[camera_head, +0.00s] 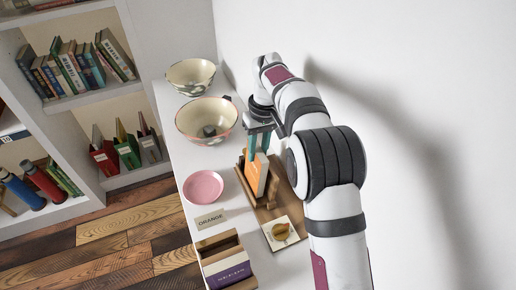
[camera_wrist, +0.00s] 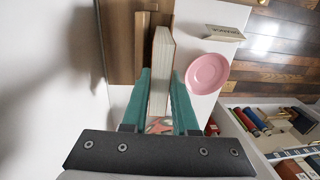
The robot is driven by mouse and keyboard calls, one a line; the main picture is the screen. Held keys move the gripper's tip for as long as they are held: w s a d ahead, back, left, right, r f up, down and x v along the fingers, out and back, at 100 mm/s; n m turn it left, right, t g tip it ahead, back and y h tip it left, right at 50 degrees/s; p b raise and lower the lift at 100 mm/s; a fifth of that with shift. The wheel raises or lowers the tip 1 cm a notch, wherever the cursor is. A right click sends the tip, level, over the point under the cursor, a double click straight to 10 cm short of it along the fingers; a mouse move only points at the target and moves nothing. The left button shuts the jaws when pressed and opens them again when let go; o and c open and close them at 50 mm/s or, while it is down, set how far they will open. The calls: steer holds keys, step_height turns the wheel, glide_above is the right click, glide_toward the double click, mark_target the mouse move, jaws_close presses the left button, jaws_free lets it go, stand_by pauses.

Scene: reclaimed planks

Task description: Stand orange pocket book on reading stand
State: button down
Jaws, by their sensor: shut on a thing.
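The orange pocket book (camera_head: 256,178) stands roughly upright at the wooden reading stand (camera_head: 270,212) on the white counter. My gripper (camera_head: 259,141) has its teal fingers closed on the book's upper part. In the wrist view, the book (camera_wrist: 161,65) shows its pale page edges between the two fingers (camera_wrist: 166,90), and the wooden stand (camera_wrist: 122,45) lies beside and beneath it. I cannot tell whether the book's lower edge rests on the stand. Part of the stand is hidden behind the book and my arm.
A pink plate (camera_head: 203,187) and an "ORANGE" sign (camera_head: 209,219) lie left of the stand. Two bowls (camera_head: 206,120) (camera_head: 191,76) stand behind. In front are a picture card (camera_head: 281,235) and a wooden holder (camera_head: 218,241) with a purple book (camera_head: 228,270). A wall closes the right side.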

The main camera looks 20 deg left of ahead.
steer(key=shift+c, duration=1.4)
jaws_free()
steer(key=shift+w+d+r, duration=0.15)
steer(key=shift+r, duration=1.9)
steer(key=shift+w+d+r, duration=0.15)
steer(key=shift+r, duration=1.85)
